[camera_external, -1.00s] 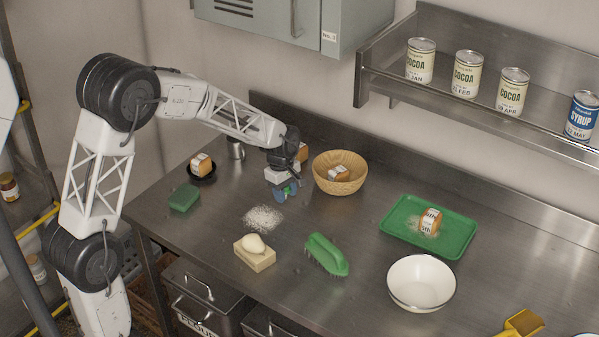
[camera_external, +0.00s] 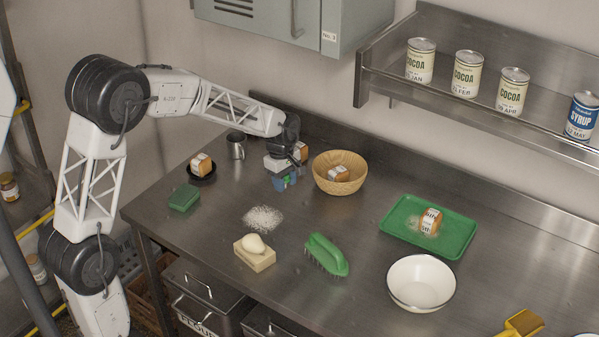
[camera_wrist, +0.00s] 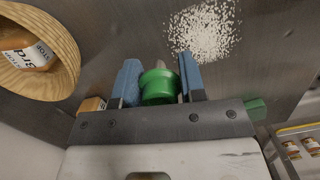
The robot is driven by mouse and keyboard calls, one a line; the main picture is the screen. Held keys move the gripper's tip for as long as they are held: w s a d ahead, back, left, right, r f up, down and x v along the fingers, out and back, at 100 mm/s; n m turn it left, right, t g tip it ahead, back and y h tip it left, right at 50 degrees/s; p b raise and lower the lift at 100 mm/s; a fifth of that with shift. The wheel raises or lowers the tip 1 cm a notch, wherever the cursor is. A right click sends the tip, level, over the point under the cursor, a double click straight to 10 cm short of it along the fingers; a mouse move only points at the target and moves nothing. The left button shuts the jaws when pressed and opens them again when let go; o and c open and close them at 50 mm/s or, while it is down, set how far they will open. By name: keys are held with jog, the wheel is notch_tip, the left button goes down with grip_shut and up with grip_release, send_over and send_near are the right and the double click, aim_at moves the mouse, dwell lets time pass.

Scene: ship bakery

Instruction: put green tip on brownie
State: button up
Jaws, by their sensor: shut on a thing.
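My gripper (camera_external: 284,181) has blue fingers and hangs over the back left of the steel counter. In the wrist view my gripper (camera_wrist: 160,78) is shut on a green tip (camera_wrist: 160,87), a round green piece with a narrower greyish end. I see no thing that is clearly a brownie. Small orange-brown blocks with white printed labels stand on a dark dish (camera_external: 201,165), behind my gripper (camera_external: 301,152), in a wicker basket (camera_external: 338,173) and on a green tray (camera_external: 430,220). The block behind my gripper is partly hidden.
A wicker basket (camera_external: 319,177) is close right of my gripper. A white powder heap (camera_external: 263,218), a beige block with a white oval (camera_external: 254,258), a green brush (camera_external: 326,254) and a white bowl (camera_external: 421,283) lie nearer. A steel cup (camera_external: 236,146) stands behind left.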

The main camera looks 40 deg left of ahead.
jog(key=w+a+r, duration=0.1)
jog(key=w+a, duration=1.3)
jog(key=a, duration=0.3)
jog(key=w+a+r, duration=0.2)
jog(key=w+a, duration=1.2)
jog(key=a, duration=0.3)
jog(key=shift+r+m, duration=0.25)
jog(key=shift+m, duration=0.15)
jog(key=shift+f, duration=2.5)
jog(key=shift+f, duration=0.1)
